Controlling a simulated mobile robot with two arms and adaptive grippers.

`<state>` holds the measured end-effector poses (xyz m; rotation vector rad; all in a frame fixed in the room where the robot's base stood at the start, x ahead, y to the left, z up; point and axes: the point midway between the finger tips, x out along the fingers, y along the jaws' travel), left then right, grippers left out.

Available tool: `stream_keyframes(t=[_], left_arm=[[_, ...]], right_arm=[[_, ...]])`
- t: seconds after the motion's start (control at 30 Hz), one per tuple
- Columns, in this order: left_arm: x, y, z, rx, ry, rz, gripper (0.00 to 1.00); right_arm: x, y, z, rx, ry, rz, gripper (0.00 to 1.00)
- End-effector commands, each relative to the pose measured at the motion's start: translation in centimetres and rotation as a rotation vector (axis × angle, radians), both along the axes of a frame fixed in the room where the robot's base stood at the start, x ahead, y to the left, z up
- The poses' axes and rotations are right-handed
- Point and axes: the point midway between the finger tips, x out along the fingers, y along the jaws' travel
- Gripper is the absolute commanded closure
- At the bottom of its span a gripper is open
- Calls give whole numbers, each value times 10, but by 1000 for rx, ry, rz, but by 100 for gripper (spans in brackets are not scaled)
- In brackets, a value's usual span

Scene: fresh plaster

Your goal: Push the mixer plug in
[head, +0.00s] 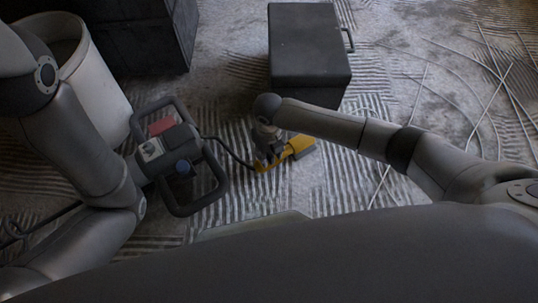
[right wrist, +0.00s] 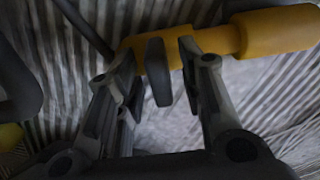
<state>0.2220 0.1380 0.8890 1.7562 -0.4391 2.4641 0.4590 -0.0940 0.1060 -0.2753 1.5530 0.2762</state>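The mixer (head: 172,150) lies on the floor left of centre, with a dark handle frame, a red part and a blue knob. A dark cable (head: 230,153) runs from it to a yellow plug (head: 262,166). A yellow coupling (head: 300,144) lies just right of the plug, in line with it. In the right wrist view the yellow plug (right wrist: 134,42) and coupling (right wrist: 275,31) look joined or nearly so; the fingers hide part. My right gripper (right wrist: 174,68) is over the yellow pieces, fingertips close together with a narrow gap; a grip cannot be made out. My left gripper is outside the view.
A black case (head: 308,45) stands behind the right gripper. A pale bucket (head: 95,85) and a dark crate (head: 150,38) stand at the back left. Thin pale rods or wires (head: 490,95) lie on the ridged, dusty floor at the right.

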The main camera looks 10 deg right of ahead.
Motion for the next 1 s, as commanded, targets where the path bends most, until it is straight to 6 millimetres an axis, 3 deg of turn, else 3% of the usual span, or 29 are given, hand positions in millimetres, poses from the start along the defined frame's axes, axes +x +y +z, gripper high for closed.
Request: stream_keyframes(t=[0.4, 0.7, 1.0], left_arm=[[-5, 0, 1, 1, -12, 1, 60], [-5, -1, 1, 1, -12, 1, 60], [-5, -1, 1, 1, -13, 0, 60]], right_arm=[[0, 0, -6, 0, 0, 0, 64], [0, 0, -6, 0, 0, 0, 100], [0, -1, -6, 0, 0, 0, 100]])
